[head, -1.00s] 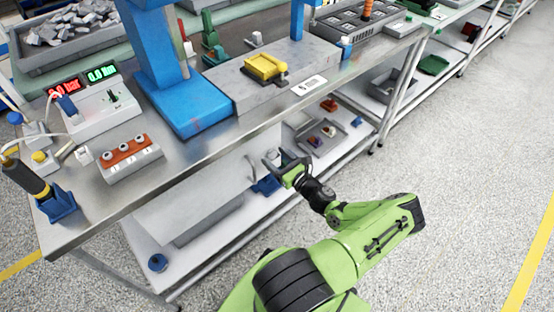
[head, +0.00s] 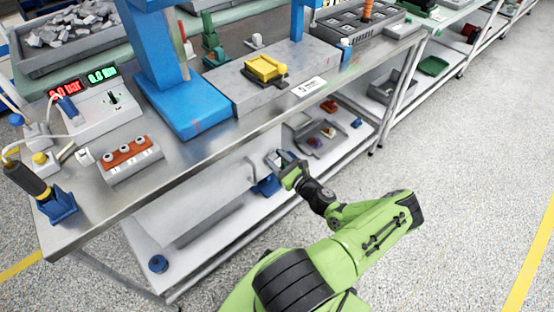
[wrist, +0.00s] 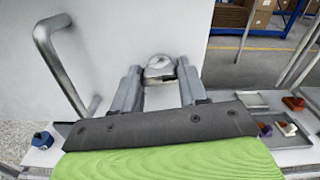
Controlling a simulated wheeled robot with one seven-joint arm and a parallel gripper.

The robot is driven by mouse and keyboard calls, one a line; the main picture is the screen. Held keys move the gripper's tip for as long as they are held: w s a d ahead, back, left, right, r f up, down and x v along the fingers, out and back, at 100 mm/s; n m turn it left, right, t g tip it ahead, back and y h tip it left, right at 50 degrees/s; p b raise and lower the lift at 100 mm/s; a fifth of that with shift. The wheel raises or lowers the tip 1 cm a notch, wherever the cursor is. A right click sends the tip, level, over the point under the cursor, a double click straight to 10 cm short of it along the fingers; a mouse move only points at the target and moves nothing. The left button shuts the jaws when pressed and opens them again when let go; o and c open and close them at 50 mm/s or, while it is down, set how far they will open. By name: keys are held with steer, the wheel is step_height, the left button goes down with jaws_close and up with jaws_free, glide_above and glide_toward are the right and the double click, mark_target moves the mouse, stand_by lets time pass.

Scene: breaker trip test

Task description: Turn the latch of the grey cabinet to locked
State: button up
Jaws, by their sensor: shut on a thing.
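The grey cabinet (head: 195,207) sits on the lower shelf under the steel bench. Its pale front fills the upper left of the wrist view (wrist: 130,40), with a bar handle (wrist: 66,70) at the left. A rounded metal latch knob (wrist: 160,66) stands out near the front's right edge. My gripper (wrist: 160,88) has its two fingers on either side of the latch, shut on it. In the head view my gripper (head: 280,160) is at the cabinet's right end. The latch's lower part and its exact angle are hidden by the fingers.
A blue block (head: 267,185) lies near my gripper on the shelf. A grey tray (head: 320,136) with small coloured parts is to the right; it also shows in the wrist view (wrist: 285,140). The bench edge (head: 215,148) overhangs the shelf. The floor at right is clear.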

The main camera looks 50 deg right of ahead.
steer(key=n, duration=0.4)
steer(key=shift+n, duration=0.3)
steer(key=n, duration=0.3)
steer(key=shift+n+p, duration=0.3)
steer(key=shift+p, duration=0.05)
steer(key=n, duration=0.4)
steer(key=shift+n, duration=1.8)
steer(key=o, duration=1.1)
steer(key=shift+c, duration=0.2)
